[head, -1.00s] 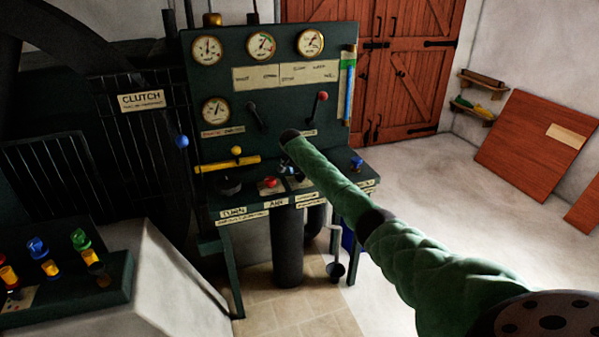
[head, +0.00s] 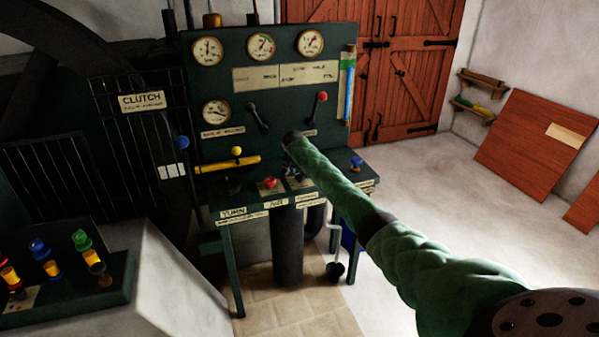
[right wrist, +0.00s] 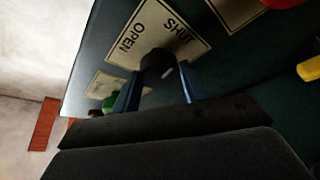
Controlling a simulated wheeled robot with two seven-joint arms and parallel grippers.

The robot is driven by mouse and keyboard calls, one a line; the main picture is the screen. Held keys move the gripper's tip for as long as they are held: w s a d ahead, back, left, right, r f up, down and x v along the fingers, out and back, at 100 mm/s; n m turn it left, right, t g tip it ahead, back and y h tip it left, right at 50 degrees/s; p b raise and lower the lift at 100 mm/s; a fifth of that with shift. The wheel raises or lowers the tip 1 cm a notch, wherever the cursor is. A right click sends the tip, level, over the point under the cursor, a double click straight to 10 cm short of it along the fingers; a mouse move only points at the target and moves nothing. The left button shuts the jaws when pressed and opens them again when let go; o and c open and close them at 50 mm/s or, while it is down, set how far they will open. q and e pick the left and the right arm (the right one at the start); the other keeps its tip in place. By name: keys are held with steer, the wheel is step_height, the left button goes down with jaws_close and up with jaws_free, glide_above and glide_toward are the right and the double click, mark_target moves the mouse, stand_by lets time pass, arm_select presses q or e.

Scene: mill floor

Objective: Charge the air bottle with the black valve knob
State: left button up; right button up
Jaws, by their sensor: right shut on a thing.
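The black valve knob (right wrist: 157,66) stands on a plate marked OPEN and SHUT in the right wrist view. My right gripper (right wrist: 160,78) is shut on it, one blue finger on each side. In the head view my right gripper (head: 293,173) is at the bench of the green panel, mostly hidden behind my own arm, and the knob cannot be made out there. The dark air bottle (head: 288,245) stands upright under the bench. The lower left gauge (head: 216,112) has its needle pointing to the right and slightly down. My left gripper is not in view.
A red knob (head: 270,183) and a yellow-handled bar (head: 228,165) are left of my gripper. A blue knob (head: 356,163) is to the right. A black lever (head: 257,118) and a red-topped lever (head: 322,98) stand on the panel (head: 275,45). The floor at right is clear.

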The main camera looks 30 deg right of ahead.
steer(key=n+t+y+p, duration=0.1)
steer(key=n, duration=0.3)
steer(key=shift+s+d+r+p, duration=0.1)
steer(key=shift+d+p, duration=0.05)
steer(key=shift+p, duration=0.25)
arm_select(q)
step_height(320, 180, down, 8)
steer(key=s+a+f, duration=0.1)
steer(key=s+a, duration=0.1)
arm_select(e)
steer(key=shift+n+t+y, duration=0.3)
steer(key=shift+n+y, duration=0.2)
steer(key=shift+n, duration=0.6)
steer(key=n+y, duration=0.1)
steer(key=n, duration=0.1)
steer(key=shift+d+n, duration=0.1)
steer(key=shift+n, duration=0.7)
steer(key=n+y+b, duration=0.2)
steer(key=n+b, duration=0.1)
steer(key=n, duration=0.2)
steer(key=shift+d, duration=0.15)
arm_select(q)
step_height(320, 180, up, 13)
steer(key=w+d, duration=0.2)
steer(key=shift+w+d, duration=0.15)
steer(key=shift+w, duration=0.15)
arm_select(e)
steer(key=shift+n, duration=0.3)
